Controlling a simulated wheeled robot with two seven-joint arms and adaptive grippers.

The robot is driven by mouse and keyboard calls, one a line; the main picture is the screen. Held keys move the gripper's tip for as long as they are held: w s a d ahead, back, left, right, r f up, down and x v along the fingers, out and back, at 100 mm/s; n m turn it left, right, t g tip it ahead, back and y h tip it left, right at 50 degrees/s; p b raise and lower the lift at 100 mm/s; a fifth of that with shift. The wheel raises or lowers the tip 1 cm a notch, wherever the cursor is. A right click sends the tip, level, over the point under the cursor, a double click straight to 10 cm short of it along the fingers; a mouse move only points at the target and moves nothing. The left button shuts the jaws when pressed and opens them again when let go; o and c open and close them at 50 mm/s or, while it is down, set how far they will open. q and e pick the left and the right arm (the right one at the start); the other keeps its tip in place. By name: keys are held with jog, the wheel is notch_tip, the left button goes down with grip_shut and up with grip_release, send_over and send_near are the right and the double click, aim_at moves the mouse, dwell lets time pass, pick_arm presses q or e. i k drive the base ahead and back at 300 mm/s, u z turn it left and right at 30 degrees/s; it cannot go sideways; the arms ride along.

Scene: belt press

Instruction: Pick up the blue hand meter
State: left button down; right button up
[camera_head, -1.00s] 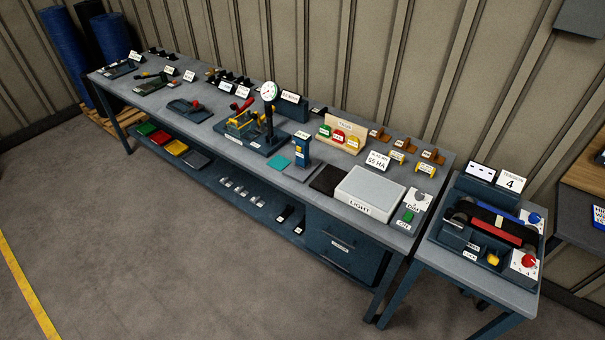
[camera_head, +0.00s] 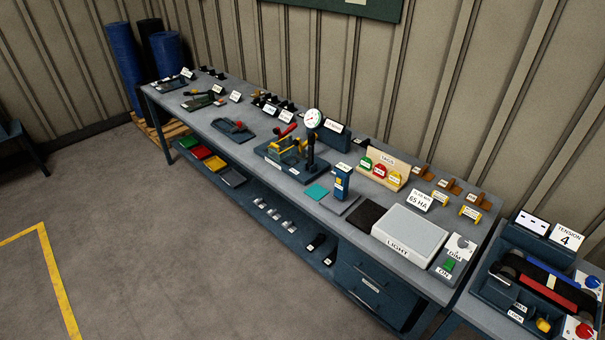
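The blue hand meter (camera_head: 343,183) stands upright on a grey pad (camera_head: 342,205) near the front edge of the long workbench, right of the middle. A small yellow patch shows on its face. Neither of my grippers shows in the head view.
The long grey bench (camera_head: 205,121) also bears a press with a round dial (camera_head: 313,119), a dark mat (camera_head: 367,214), a light box (camera_head: 409,232) and a rack of coloured tags (camera_head: 381,169). A belt unit (camera_head: 547,282) stands at the right. The floor in front (camera_head: 170,240) is clear.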

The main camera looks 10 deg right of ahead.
aim_at(343, 171)
jog(key=u, duration=0.1)
jog(key=i, duration=1.35)
jog(key=z, duration=0.75)
